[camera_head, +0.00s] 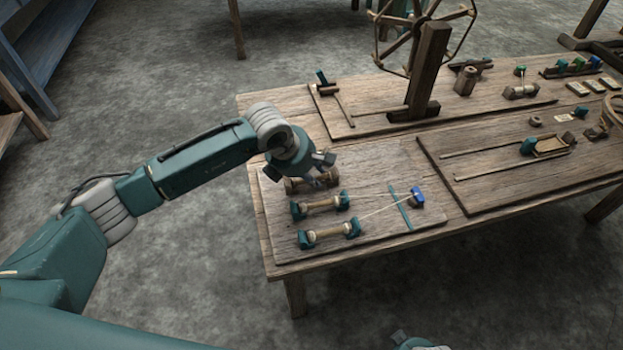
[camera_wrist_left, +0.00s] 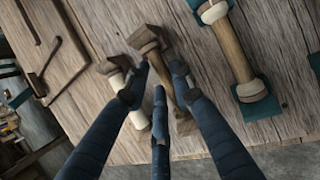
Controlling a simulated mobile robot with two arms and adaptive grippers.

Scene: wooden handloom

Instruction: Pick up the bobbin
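In the head view, my left gripper (camera_head: 322,179) is low over the far end of a row of bobbins on the left board. It partly hides the brown-ended bobbin (camera_head: 296,185). In the left wrist view, this bobbin (camera_wrist_left: 156,48) lies lengthwise between the spread fingertips of the left gripper (camera_wrist_left: 160,78), and one finger covers part of it. The fingers look open around it, and I cannot tell whether they touch it. Two teal-ended bobbins, a middle one (camera_head: 322,204) and a near one (camera_head: 328,234), lie closer to the front.
The board (camera_head: 375,215) also holds a teal strip (camera_head: 400,210) and a blue-ended piece (camera_head: 417,197). A pale rod-like piece (camera_wrist_left: 116,80) lies close left of the bobbin in the wrist view. A wooden post (camera_head: 428,70) stands behind. The board's front right is clear.

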